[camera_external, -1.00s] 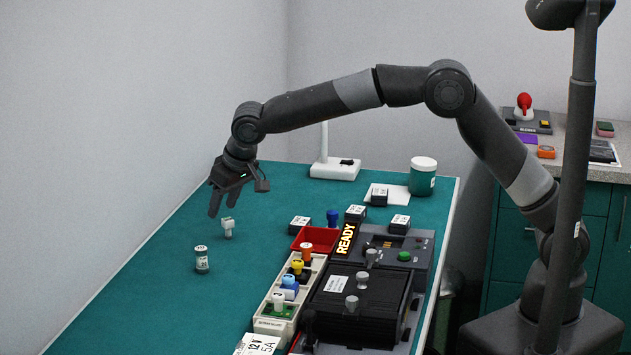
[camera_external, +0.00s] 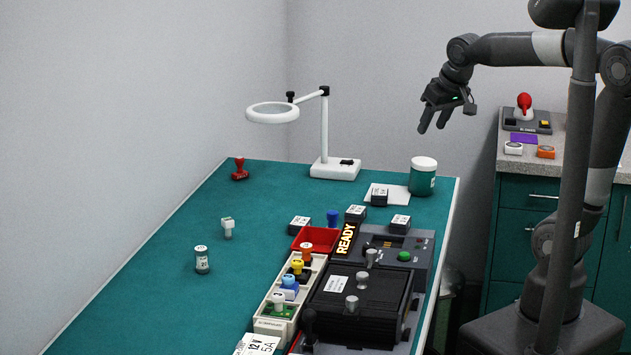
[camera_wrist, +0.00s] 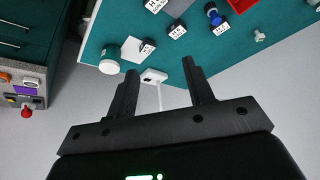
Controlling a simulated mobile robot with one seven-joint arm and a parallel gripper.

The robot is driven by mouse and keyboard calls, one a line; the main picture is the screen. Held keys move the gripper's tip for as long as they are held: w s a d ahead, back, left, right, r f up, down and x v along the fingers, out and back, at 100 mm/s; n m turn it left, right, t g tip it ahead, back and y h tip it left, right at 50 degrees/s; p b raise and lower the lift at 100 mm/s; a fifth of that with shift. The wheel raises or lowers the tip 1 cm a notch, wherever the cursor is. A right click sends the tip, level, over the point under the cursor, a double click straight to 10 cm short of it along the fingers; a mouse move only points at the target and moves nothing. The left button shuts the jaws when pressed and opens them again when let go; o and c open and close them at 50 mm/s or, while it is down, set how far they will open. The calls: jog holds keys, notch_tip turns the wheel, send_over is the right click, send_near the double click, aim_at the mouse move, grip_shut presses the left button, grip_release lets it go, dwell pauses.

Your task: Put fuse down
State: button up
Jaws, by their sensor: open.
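A small white and grey piece, which looks like the fuse (camera_external: 228,228), stands upright on the teal table (camera_external: 160,285), left of the middle. It also shows at the upper right of the wrist view (camera_wrist: 259,36). My gripper (camera_external: 432,127) is open and empty, raised in the air above the table's back right corner, well away from the fuse. In the wrist view its two fingers (camera_wrist: 160,70) are spread with nothing between them.
A labelled cylinder (camera_external: 202,260) stands near the fuse. A magnifier lamp (camera_external: 325,140), a red stamp (camera_external: 240,170) and a white-lidded jar (camera_external: 423,178) stand at the back. A red tray (camera_external: 313,232) and black test unit (camera_external: 350,310) fill the right. The left table is mostly clear.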

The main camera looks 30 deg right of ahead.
jog(key=s+d+f+m, duration=0.1)
jog(key=s+d+f, duration=0.4)
jog(key=s, duration=0.8)
jog(key=d, duration=0.3)
jog(key=shift+d+f+h, duration=0.2)
jog(key=shift+d+h, duration=0.15)
jog(key=shift+h, duration=0.05)
